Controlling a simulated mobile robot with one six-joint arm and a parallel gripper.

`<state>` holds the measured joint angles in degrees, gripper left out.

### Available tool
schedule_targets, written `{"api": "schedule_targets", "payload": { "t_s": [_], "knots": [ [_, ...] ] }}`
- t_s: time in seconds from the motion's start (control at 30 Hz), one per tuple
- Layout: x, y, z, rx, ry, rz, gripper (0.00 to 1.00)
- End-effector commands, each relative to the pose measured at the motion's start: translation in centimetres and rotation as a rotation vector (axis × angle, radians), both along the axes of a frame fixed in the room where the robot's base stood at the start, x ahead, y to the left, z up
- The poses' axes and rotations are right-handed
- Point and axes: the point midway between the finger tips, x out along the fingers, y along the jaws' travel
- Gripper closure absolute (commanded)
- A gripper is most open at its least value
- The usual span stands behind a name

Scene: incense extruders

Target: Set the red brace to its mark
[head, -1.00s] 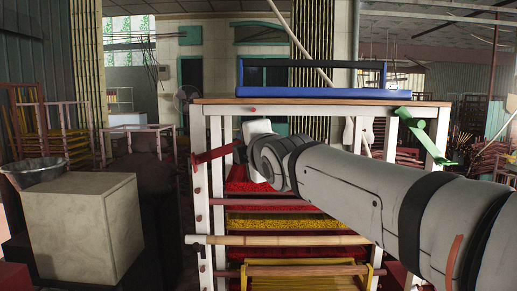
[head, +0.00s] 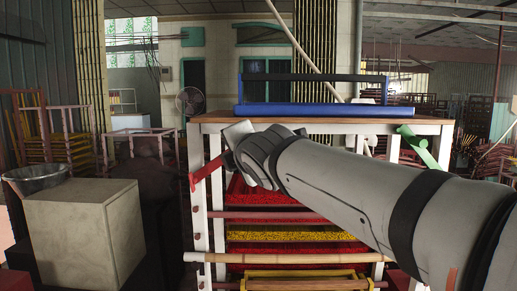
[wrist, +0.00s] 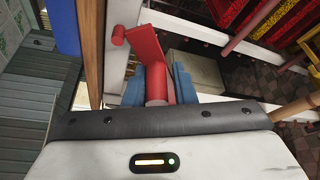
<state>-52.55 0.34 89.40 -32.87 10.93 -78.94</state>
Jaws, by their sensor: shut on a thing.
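The red brace (head: 207,172) shows in the head view at the rack's front left post, slanting down to the left. In the wrist view the red brace (wrist: 147,52) runs away from my gripper (wrist: 159,80), with a round red knob at its far left end. The blue fingers are shut on its near part, one on each side. In the head view my arm's wrist hides the fingers. The far part of the brace overlaps the white post (wrist: 122,40) in the wrist view; I cannot tell whether they touch. I cannot make out a mark.
The white rack (head: 198,205) has a wooden top (head: 330,122) carrying a blue-framed item (head: 300,110). A green brace (head: 420,148) is at its right post. Red and yellow bundles fill its shelves. A pale box (head: 85,235) and metal bowl (head: 35,178) stand left.

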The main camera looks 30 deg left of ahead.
Motion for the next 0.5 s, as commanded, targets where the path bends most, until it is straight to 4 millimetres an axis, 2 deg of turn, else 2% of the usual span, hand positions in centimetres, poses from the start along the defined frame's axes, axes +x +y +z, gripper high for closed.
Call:
{"api": "schedule_targets", "payload": {
  "t_s": [0.03, 0.33, 0.37, 0.5],
  "knots": [
    [-0.29, 0.14, 0.53, 0.012, -0.003, 0.007, 1.00],
    [-0.24, 0.11, 0.43, 0.011, -0.002, 0.006, 1.00],
    [-0.24, 0.11, 0.43, 0.011, -0.002, 0.006, 0.74],
    [-0.14, 0.06, 0.29, 0.007, -0.002, 0.004, 0.62]
  ]
}}
